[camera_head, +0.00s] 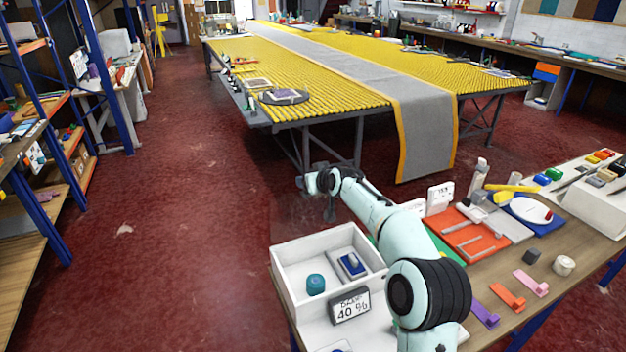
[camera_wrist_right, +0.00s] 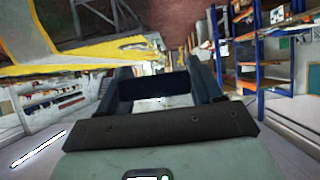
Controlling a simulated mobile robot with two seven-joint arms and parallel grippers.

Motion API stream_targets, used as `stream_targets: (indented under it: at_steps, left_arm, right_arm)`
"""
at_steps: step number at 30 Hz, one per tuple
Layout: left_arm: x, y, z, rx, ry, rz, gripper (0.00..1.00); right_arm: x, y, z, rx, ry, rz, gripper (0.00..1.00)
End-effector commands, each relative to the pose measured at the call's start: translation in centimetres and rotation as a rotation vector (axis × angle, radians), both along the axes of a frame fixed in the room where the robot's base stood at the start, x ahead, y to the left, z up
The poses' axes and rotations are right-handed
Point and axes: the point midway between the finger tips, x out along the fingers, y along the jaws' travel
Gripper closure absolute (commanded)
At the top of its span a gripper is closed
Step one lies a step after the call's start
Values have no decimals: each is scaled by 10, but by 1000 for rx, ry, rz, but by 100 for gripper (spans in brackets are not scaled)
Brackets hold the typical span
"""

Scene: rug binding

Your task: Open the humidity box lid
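The white humidity box (camera_head: 283,275) stands at the near left end of the workbench, with a display reading 40 % (camera_head: 350,305) at its front. A teal round jar (camera_head: 316,284) and a blue item (camera_head: 351,265) show inside it. I cannot make out a separate lid; if one covers the box, it is clear. My right gripper (camera_head: 328,205) is in the air beyond the box's back edge, apart from it. My left gripper is in neither view.
The long yellow table with a grey rug (camera_head: 425,125) stands beyond. The red floor (camera_head: 180,230) is clear at left.

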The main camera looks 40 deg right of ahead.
Motion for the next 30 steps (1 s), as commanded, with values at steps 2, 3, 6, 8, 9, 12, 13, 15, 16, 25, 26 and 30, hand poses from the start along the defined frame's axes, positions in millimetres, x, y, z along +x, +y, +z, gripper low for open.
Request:
stream_targets:
  at_steps: [2, 3, 6, 8, 9, 12, 13, 15, 16, 25, 26, 30]
  left_arm:
    - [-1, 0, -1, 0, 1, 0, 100]
    - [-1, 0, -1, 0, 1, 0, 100]
    - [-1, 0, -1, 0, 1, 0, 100]
    - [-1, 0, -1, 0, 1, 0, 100]
    - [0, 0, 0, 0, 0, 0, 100]
    - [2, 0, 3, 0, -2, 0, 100]
    - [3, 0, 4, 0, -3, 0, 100]
    - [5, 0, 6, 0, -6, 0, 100]
    - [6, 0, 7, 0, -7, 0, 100]
    - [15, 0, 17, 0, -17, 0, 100]
    - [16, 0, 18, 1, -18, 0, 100]
    - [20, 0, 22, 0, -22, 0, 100]
  right_arm:
    - [-2, -1, -24, 11, 46, 3, 21]
    - [-2, -1, -24, 11, 46, 3, 21]
    - [-3, -3, -11, 0, 23, -3, 21]
    - [-3, -3, -10, 1, 22, -3, 21]
    - [-3, -3, -9, 1, 22, -3, 21]
    - [-3, -2, -2, 0, 20, -3, 21]
    - [-4, -2, 1, 0, 19, -2, 21]
    - [-4, -1, 7, 1, 17, -2, 21]
    - [-5, -1, 10, 1, 16, -1, 21]
    - [-8, 2, 36, 0, 3, 0, 21]
    - [-8, 2, 39, 0, 3, 0, 21]
    - [-10, 3, 49, 0, 1, 0, 21]
